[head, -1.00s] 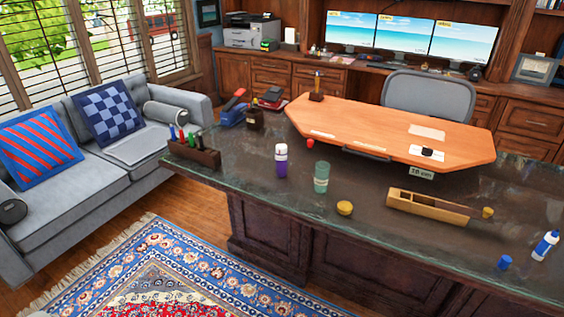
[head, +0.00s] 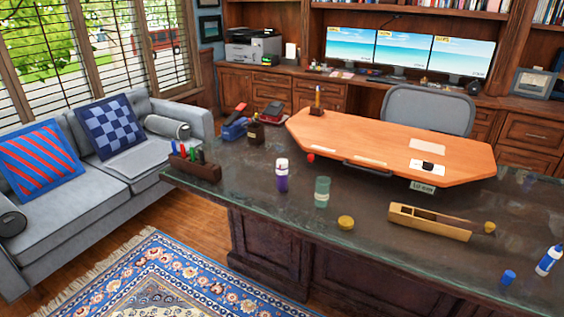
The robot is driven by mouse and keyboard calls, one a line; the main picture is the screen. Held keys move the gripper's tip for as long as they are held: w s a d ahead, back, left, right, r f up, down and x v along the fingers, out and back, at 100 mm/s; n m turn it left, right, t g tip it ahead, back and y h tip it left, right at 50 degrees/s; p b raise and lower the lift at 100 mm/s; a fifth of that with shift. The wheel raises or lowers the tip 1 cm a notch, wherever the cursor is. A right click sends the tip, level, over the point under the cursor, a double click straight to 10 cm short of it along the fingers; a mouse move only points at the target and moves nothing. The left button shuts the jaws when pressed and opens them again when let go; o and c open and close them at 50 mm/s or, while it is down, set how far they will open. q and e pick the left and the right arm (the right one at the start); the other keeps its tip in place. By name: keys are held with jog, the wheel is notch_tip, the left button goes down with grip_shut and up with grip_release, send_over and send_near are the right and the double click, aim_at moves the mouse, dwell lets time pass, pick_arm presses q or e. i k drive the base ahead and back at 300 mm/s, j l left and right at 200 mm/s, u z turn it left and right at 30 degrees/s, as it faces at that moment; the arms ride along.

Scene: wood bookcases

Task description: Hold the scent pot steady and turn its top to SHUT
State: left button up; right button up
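Several small containers stand on the dark stone-topped desk (head: 250,222), and I cannot tell for certain which is the scent pot. A squat green jar (head: 322,191) stands upright near the middle of the desk. A purple bottle with a pale top (head: 282,176) stands upright to its left. A small dark pot (head: 256,133) stands farther back on the left. Any SHUT marking is too small to read. Neither of my grippers shows in the head view.
A pen holder (head: 195,167) is at the left end. A raised orange wooden board (head: 390,147) spans the back.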

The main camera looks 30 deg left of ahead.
aim_at(281, 163)
jog(key=i+j+z, duration=0.1)
jog(key=j, duration=0.4)
jog(key=i+j, duration=0.15)
jog(key=j, duration=0.35)
jog(key=i+j+z, duration=0.15)
jog(key=j, duration=0.35)
jog(key=j+z, duration=0.1)
jog(key=j, duration=0.4)
jog(key=i, duration=0.05)
